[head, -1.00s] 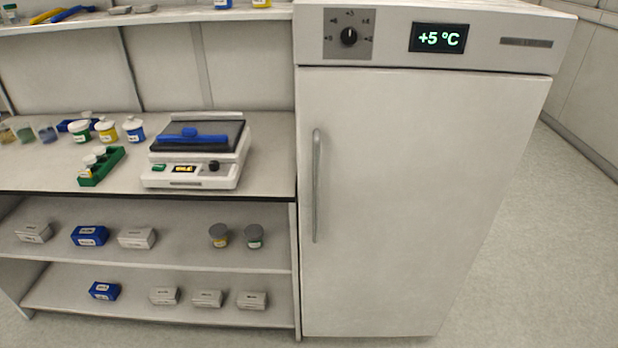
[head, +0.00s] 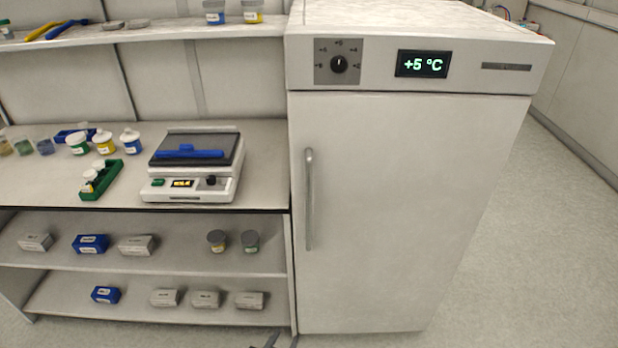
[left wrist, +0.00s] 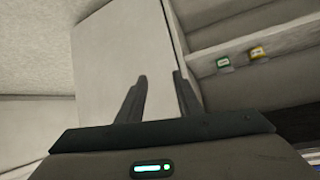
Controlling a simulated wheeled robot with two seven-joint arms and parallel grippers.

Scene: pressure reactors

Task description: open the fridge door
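The white fridge (head: 480,62) stands right of centre in the head view, with a dial and a +5 °C display on top. Its door (head: 400,210) is shut. The vertical metal handle (head: 309,200) is on the door's left side. Only the tips of my left gripper (head: 281,342) show at the bottom edge, below and left of the handle. In the left wrist view the left gripper (left wrist: 161,84) has its two fingers apart with nothing between them. A large pale panel (left wrist: 110,60), apparently the fridge, lies beyond them. My right gripper is out of view.
A bench (head: 50,190) with a scale (head: 190,165), jars and a green rack (head: 100,180) adjoins the fridge on the left. Shelves below hold boxes and two jars. An upper shelf (head: 150,33) runs above. The floor (head: 540,240) to the right of the fridge is clear.

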